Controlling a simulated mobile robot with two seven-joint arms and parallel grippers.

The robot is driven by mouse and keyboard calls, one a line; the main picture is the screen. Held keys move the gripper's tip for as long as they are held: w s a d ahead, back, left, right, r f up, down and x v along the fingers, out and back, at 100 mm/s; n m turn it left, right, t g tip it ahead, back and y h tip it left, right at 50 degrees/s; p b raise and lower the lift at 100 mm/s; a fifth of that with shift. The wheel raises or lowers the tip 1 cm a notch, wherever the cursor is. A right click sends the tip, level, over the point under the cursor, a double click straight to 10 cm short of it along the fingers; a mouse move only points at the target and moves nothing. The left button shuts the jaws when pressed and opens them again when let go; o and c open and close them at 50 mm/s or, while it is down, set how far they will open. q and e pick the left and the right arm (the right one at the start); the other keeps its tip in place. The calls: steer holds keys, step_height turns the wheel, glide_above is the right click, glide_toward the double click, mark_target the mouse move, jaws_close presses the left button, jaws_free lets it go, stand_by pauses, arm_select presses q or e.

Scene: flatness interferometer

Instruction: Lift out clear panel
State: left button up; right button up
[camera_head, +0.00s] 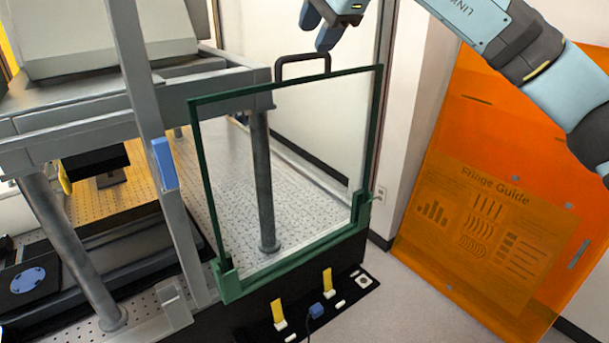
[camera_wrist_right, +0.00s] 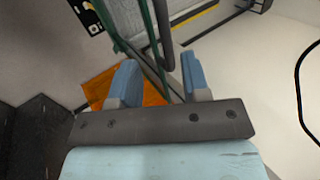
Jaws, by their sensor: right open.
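The clear panel (camera_head: 315,150) stands upright in a dark green frame, with its lower corners in green holders. A black loop handle (camera_head: 303,57) rises from its top edge. My right gripper (camera_head: 318,32) is open and empty, just above and to the right of the handle in the head view. In the right wrist view, the gripper (camera_wrist_right: 158,80) has its two blue fingers spread, with the dark handle (camera_wrist_right: 152,38) and green frame edges beyond them. Whether the handle lies between the fingers is hard to tell. My left gripper is not in view.
A grey metal frame (camera_head: 128,80) with a blue clip (camera_head: 164,163) stands left of the panel. A perforated bench (camera_head: 215,165) and a post (camera_head: 262,190) show through it. An orange sheet with a Fringe Guide (camera_head: 490,225) leans at right. Yellow-tabbed parts (camera_head: 278,313) sit below the panel.

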mark_target(302, 56)
steer(key=shift+w+a+f, duration=0.3)
steer(key=shift+f, duration=0.25)
steer(key=p+x, duration=0.2)
steer(key=x, duration=0.3)
steer(key=shift+w+a, duration=0.25)
steer(key=shift+w, duration=0.05)
jaws_close()
steer(key=shift+s+r, duration=0.1)
steer(key=shift+r, duration=0.05)
stand_by(0.6)
